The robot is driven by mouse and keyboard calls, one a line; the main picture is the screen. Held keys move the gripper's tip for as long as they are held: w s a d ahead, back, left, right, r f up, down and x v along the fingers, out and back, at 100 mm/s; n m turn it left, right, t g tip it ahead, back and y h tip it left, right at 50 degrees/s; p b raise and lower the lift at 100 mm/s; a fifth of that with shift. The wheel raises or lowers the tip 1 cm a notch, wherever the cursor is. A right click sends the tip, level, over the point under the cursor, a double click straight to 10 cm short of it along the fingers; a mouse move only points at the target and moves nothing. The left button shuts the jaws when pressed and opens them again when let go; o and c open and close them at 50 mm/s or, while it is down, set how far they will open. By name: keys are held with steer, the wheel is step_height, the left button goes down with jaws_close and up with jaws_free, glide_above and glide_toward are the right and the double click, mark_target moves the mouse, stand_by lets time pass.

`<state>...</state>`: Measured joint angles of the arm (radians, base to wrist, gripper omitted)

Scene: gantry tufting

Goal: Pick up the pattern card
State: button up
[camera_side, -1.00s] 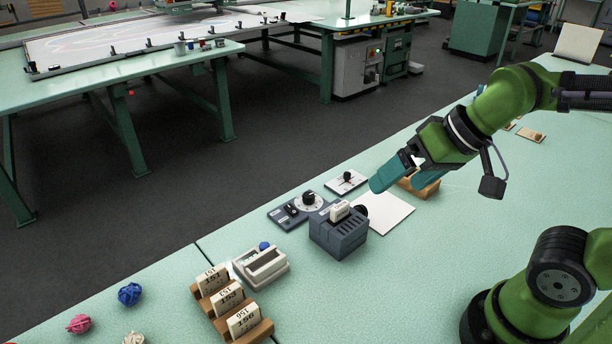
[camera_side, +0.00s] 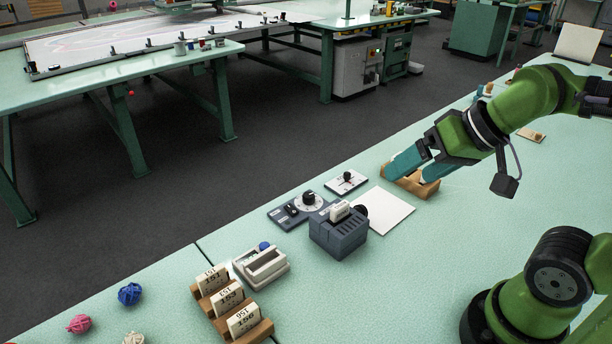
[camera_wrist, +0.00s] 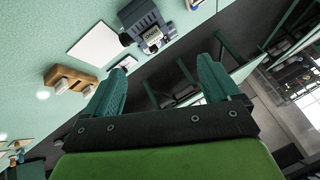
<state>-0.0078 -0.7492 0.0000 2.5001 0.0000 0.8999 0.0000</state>
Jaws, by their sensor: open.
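White cards marked 151 (camera_side: 212,278), 153 (camera_side: 229,296) and 156 (camera_side: 244,319) stand in a stepped wooden rack (camera_side: 262,331) at the front left. Another pale card (camera_side: 340,210) sits upright in the top of a grey slotted box (camera_side: 338,238). I cannot tell which one is the pattern card. My gripper (camera_side: 411,171) is open and empty, close to a second wooden block (camera_side: 418,188) to the right of the box. In the wrist view my fingers (camera_wrist: 165,68) are wide apart. The grey box (camera_wrist: 143,14) is beyond them and the wooden block (camera_wrist: 91,77) is left of them.
A white sheet (camera_side: 388,212) lies right of the grey box. A dial panel (camera_side: 308,199), a small dial plate (camera_side: 347,181) and a white tray-like device (camera_side: 262,268) lie nearby. Yarn balls (camera_side: 129,294) lie front left. The table's right front is mostly clear.

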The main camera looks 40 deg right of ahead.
steer(key=w+a+f+n+g, duration=0.1)
steer(key=w+a+n+g, duration=0.15)
steer(key=a, duration=0.55)
steer(key=w+a+f+n+g, duration=0.2)
steer(key=w+a+g, duration=0.15)
steer(key=a, duration=0.45)
steer(key=g+h, duration=0.1)
steer(key=h, duration=0.1)
glide_above(243, 314)
steer(key=f, duration=0.2)
steer(key=shift+m, duration=0.25)
steer(key=f, duration=1)
steer(key=shift+s+d+f, duration=0.25)
steer(key=shift+s+d, duration=0.05)
steer(key=shift+w+a+f, duration=0.1)
steer(key=shift+f, duration=0.9)
steer(key=shift+w+a+f, duration=0.1)
steer(key=shift+w+f, duration=0.05)
steer(key=shift+f, duration=0.8)
steer(key=shift+w+a+f, duration=0.1)
steer(key=shift+f, duration=0.9)
steer(key=c, duration=1.1)
steer(key=shift+r, duration=0.2)
